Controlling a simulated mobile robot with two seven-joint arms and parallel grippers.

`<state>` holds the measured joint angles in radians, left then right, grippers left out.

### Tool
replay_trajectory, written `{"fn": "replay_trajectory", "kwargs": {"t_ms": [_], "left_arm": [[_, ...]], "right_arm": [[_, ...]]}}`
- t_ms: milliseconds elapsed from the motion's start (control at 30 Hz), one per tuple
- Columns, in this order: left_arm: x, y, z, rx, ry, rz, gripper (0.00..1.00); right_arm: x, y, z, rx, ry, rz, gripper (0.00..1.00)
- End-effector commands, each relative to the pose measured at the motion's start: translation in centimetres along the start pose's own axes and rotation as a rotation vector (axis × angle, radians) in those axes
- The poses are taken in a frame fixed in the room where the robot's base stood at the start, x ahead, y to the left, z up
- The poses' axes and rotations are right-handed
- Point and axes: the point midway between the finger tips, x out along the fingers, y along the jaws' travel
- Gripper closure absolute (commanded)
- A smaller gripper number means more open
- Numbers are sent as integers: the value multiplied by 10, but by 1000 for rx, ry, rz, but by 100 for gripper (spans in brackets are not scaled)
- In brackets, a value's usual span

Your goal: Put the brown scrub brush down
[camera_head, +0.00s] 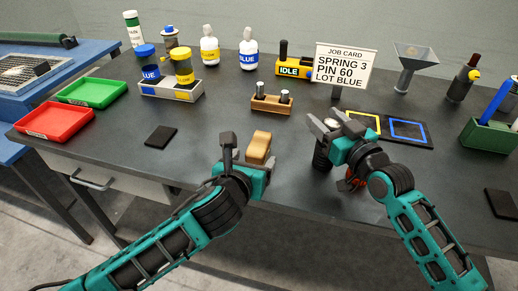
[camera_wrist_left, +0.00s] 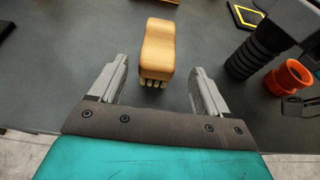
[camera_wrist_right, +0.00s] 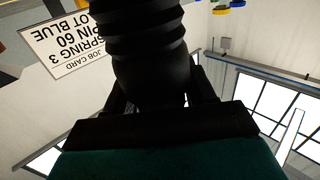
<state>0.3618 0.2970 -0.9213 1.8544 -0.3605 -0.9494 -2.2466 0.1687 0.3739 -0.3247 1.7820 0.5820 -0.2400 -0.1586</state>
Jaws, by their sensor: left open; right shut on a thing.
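The brown scrub brush (camera_head: 258,147) has a tan wooden block with pale bristles under it. It appears to rest on the dark table near the front edge. In the left wrist view the brush (camera_wrist_left: 158,45) lies just ahead of my left gripper (camera_wrist_left: 160,68), its near end between the fingertips with a gap on each side. My left gripper (camera_head: 238,152) is open and empty. My right gripper (camera_head: 328,128) is shut on a black ribbed grip (camera_wrist_right: 148,45), which also shows in the left wrist view (camera_wrist_left: 245,60). An orange ring (camera_wrist_left: 290,76) shows beside that grip.
A wooden peg holder (camera_head: 271,104) stands behind the brush. A black pad (camera_head: 160,136) lies to the left, with red (camera_head: 54,121) and green (camera_head: 92,92) trays beyond. A job card (camera_head: 345,67) and a mat with coloured squares (camera_head: 405,132) are at the right. Table around the brush is clear.

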Motion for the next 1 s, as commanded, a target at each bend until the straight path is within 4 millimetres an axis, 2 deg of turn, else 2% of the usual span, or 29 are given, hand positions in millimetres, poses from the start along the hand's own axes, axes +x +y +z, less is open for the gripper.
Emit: {"fn": "replay_trajectory", "kwargs": {"t_ms": [33,100,367,700,1000], "left_arm": [[7,0,0,-1,1,2,23],[15,0,0,-2,1,1,23],[30,1,1,-2,1,2,23],[70,3,3,-2,1,1,23],[75,3,3,-2,0,1,23]], "right_arm": [[-1,0,6,-1,-15,-1,100],[-1,0,6,-1,-15,0,100],[-1,0,6,-1,-15,0,100],[-1,0,6,-1,-15,0,100],[-1,0,6,-1,-15,0,100]]}}
